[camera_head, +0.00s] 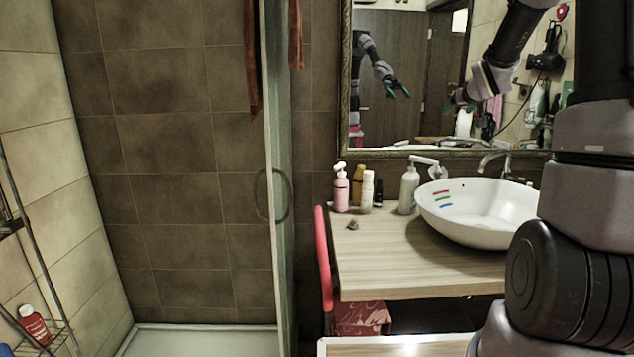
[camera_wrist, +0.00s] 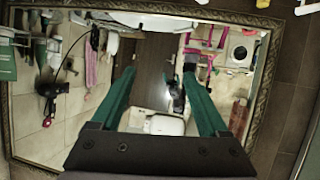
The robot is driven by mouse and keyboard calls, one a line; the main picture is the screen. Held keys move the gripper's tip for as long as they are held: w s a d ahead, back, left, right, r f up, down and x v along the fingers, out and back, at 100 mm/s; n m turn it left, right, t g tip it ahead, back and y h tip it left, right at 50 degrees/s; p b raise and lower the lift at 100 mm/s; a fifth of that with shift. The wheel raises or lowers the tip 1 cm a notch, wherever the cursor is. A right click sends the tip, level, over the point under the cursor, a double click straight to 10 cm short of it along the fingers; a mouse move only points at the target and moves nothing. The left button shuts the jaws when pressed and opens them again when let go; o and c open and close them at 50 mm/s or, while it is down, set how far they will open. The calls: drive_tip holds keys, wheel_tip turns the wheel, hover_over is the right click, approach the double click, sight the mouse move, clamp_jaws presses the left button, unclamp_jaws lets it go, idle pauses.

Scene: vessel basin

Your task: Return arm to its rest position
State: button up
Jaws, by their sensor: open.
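My gripper (camera_head: 458,102) is raised in front of the mirror, above the counter and the white basin, at the upper right of the head view. Only part of its green fingers shows there. In the wrist view its two green fingers (camera_wrist: 160,78) stand wide apart with nothing between them, pointing at the mirror. My arm comes in from the upper right of the head view. A reflection of the arm and open gripper shows in the mirror (camera_head: 410,60).
The white vessel basin (camera_head: 465,225) stands on the wooden counter (camera_head: 400,265). A pink bottle (camera_head: 341,188), a white bottle (camera_head: 367,192) and a pump dispenser (camera_head: 409,190) stand left of it. A red chair (camera_head: 323,255) is at the counter's left edge. A glass shower door (camera_head: 278,180) stands further left.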

drive_tip(key=s+a+r+m+g, duration=0.1)
drive_tip(key=s+a+r, duration=0.3)
drive_tip(key=s, duration=0.6)
drive_tip(key=s+a+r+m+g, duration=0.15)
drive_tip(key=s+a, duration=0.35)
drive_tip(key=s, duration=0.5)
drive_tip(key=s+a+f+g+y, duration=0.1)
drive_tip(key=s+a, duration=0.3)
drive_tip(key=s, duration=0.6)
drive_tip(key=s+a+f+g+y, duration=0.1)
drive_tip(key=s+a, duration=0.4)
drive_tip(key=s, duration=0.5)
drive_tip(key=shift+f+m+g+y, duration=0.25)
drive_tip(key=shift+m+g+y, duration=0.3)
drive_tip(key=shift+y, duration=0.45)
